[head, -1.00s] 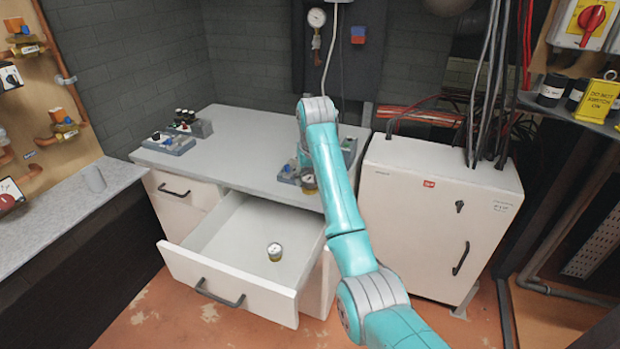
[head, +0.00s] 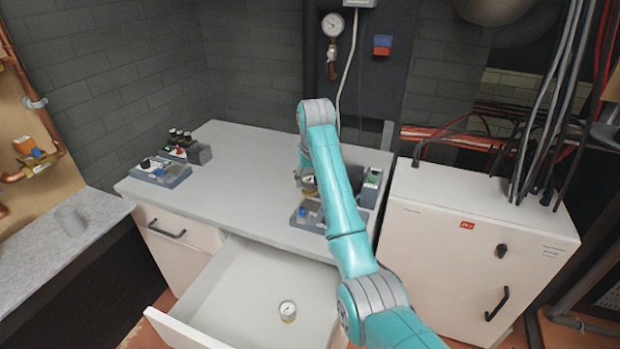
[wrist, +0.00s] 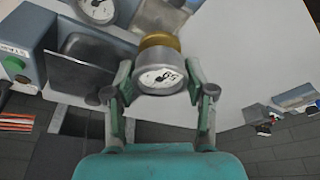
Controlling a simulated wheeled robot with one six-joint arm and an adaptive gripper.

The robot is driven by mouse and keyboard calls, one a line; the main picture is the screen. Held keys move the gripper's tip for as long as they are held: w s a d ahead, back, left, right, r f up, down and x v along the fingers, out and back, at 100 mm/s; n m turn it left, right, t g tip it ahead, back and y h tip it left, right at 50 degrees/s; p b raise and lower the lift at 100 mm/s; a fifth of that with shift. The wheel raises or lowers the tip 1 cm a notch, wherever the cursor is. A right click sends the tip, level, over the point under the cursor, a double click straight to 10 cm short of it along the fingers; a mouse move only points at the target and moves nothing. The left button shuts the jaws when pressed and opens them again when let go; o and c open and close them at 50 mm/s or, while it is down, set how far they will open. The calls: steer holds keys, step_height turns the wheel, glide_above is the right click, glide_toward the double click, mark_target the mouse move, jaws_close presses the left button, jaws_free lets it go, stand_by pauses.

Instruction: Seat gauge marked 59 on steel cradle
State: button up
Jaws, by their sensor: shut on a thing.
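My gripper (wrist: 159,90) is shut on a round gauge (wrist: 160,80) with a white dial and a brass-coloured part beyond it. Its mark appears upside down in the wrist view and looks like 59, though it is small. In the head view the held gauge (head: 308,183) is above the right part of the bench, partly behind my arm. Another gauge dial (wrist: 97,9) is at the top edge.
A grey tray (head: 300,222) with a blue part sits at the bench's right front, beside a grey box with a green button (head: 371,186). More fixtures (head: 165,172) stand at the bench's left. Another gauge (head: 287,311) stands in the open drawer (head: 245,280). The bench middle is clear.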

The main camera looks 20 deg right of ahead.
mark_target(310, 192)
steer(key=shift+f, duration=1.9)
steer(key=shift+s+f, duration=0.1)
steer(key=shift+f, duration=0.65)
stand_by(0.9)
steer(key=o, duration=1.4)
steer(key=shift+o, duration=0.2)
steer(key=shift+v, duration=3.8)
